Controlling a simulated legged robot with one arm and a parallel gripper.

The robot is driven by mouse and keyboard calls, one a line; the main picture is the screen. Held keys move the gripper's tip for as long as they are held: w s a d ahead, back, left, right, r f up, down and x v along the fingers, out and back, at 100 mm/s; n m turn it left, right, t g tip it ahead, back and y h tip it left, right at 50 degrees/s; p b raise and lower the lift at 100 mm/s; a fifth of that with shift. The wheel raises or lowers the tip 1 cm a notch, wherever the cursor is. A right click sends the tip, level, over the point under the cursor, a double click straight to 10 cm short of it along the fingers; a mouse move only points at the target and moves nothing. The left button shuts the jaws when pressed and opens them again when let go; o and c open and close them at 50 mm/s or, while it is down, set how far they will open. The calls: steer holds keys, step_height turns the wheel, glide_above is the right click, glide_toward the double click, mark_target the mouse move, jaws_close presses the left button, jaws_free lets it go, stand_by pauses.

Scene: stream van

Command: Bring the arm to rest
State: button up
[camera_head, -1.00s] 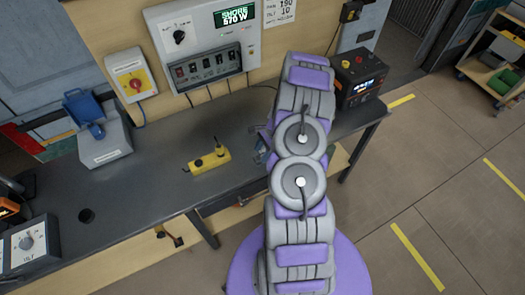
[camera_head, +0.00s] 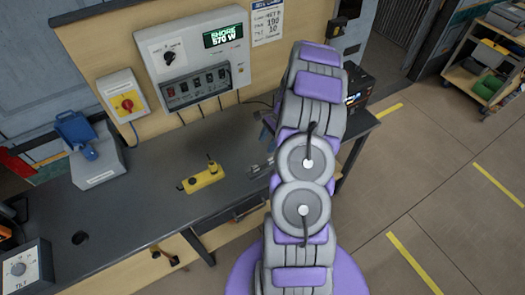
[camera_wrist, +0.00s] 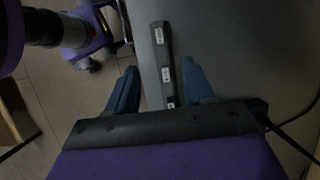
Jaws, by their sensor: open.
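My gripper (camera_wrist: 160,82) shows in the wrist view with its two blue fingers spread apart and nothing held between them. Beyond the fingers, a dark strip with white sockets (camera_wrist: 162,60) lies on the grey bench top; I cannot tell how far below the fingers it is. In the head view my grey and purple arm reaches out over the right end of the bench (camera_head: 135,215). It hides most of the gripper there. A small grey piece (camera_head: 260,168) lies on the bench just left of the arm.
A yellow box (camera_head: 202,180) lies mid-bench. A blue-lidded grey box (camera_head: 95,165) stands left. A control panel (camera_head: 195,60) and red rotary switch (camera_head: 127,103) are on the back wall. A black unit (camera_head: 358,88) is partly behind my arm. Open floor lies right.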

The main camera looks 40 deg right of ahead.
steer(key=shift+v, duration=1.5)
